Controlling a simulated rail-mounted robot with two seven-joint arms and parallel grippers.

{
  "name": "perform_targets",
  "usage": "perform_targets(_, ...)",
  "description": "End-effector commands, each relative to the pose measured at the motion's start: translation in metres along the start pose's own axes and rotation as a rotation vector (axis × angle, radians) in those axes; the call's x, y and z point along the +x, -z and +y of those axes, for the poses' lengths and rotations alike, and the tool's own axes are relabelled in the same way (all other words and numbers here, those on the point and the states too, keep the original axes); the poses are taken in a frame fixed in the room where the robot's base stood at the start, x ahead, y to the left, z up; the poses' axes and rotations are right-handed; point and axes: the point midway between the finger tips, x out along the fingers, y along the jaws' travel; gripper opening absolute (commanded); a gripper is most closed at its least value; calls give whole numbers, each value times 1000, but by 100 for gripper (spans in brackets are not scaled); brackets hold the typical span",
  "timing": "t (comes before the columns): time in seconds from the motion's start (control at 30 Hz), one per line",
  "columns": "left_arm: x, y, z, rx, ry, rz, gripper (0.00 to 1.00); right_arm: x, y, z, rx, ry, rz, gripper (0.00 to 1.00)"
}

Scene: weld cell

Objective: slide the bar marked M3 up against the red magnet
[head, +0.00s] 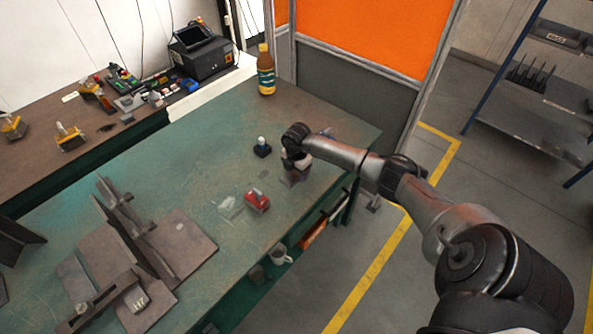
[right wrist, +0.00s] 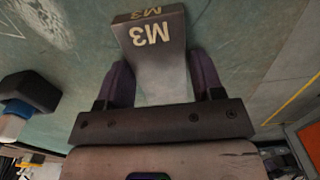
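The bar marked M3 (right wrist: 152,38) is a grey metal piece between the two dark purple fingers of my right gripper (right wrist: 163,80) in the right wrist view. The fingers lie against both its sides, so the gripper looks shut on it. In the head view my right gripper (head: 294,163) points down at the right part of the green table, with the brownish bar (head: 292,176) under it. Whether the bar touches the table is hard to tell. The red magnet (head: 257,200) sits on the table, apart from the bar, to its lower left. My left gripper is not in view.
A small black block with a pale top (head: 262,149) stands just left of my right gripper. A bottle (head: 266,78) stands at the table's (head: 205,137) far edge. Steel plates (head: 185,238) and a marked block (head: 137,301) occupy the left.

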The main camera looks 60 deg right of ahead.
Motion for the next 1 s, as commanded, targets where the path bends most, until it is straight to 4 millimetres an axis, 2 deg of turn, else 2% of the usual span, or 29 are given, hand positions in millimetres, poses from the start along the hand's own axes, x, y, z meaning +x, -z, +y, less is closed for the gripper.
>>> perform_targets(0.07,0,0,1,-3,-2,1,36,0,0,0,0,0,0,53)
perform_targets(0.57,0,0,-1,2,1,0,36,0,0,0,0,0,0,6)
perform_targets(1.0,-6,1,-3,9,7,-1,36,-2,12,2,-2,-1,1,6)
